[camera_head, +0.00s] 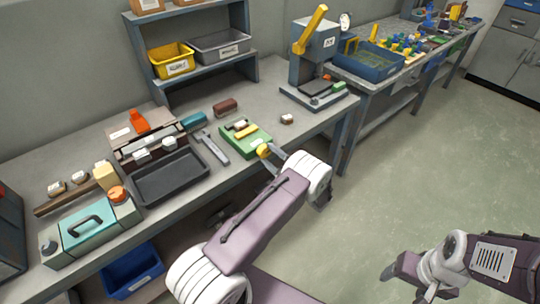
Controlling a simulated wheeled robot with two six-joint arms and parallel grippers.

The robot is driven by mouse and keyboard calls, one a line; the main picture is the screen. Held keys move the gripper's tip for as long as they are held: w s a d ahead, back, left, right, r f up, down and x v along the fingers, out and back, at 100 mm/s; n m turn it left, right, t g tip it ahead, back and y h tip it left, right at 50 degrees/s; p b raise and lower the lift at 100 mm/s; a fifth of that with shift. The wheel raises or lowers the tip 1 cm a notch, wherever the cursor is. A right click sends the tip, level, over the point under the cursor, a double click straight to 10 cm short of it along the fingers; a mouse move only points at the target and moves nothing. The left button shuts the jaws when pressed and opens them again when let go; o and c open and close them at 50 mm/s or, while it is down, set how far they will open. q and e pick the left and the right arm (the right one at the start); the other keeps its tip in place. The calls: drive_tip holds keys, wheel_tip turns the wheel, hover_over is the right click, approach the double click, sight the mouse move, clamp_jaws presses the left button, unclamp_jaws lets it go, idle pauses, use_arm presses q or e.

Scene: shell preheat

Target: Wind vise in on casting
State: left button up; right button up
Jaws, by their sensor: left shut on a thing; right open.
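A green vise (254,139) stands near the front edge of the workbench, with a yellow bar across its top. A small dark piece with a pale part (237,125) sits at its back left side; I cannot tell for sure that it is the casting. A yellow knob (262,150) is at the vise's front right. My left gripper (267,155) is at this knob and shut on it; the fingertips are small and partly hidden. My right gripper (402,283) is low at the bottom right, open and empty, away from the bench over the floor.
A black tray (168,178), a grey metal tool (213,147) and a teal-topped box (88,228) lie left of the vise. A brown block (225,107) is behind it. A press with a yellow lever (311,30) stands right. The floor at right is clear.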

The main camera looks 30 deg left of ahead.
use_arm(q)
drive_tip(key=shift+f+m, duration=0.1)
drive_tip(key=shift+m, duration=0.4)
idle(0.3)
drive_tip(key=o, duration=1.4)
drive_tip(key=shift+c, duration=0.2)
drive_tip(key=v, duration=0.9)
